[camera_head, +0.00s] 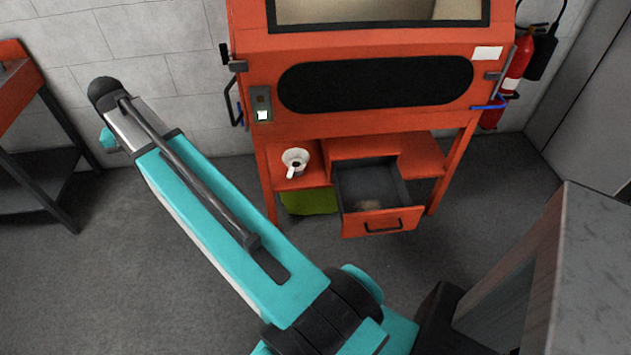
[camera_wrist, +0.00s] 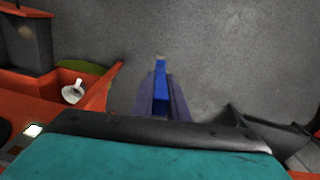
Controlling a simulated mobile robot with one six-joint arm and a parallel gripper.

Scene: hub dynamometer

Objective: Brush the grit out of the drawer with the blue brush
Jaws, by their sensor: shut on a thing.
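The open drawer (camera_head: 396,192) pulls out of the orange machine below its dark panel. A tan patch of grit (camera_head: 369,204) lies on its floor near the front. The drawer also shows at the upper left of the wrist view (camera_wrist: 43,47). My gripper (camera_wrist: 160,82) is shut on the blue brush (camera_wrist: 161,95), seen in the wrist view with a pale tip pointing up the picture. It holds the brush over bare grey floor, apart from the drawer. In the head view my gripper and the brush cannot be made out; my teal arm fills the left foreground.
A white cup (camera_head: 296,158) stands on the orange shelf left of the drawer, above a green bin (camera_head: 308,201). A fire extinguisher (camera_head: 516,68) hangs at the right. An orange-topped bench (camera_head: 18,85) stands far left. A grey cabinet (camera_head: 590,265) is at right front. Floor before the drawer is clear.

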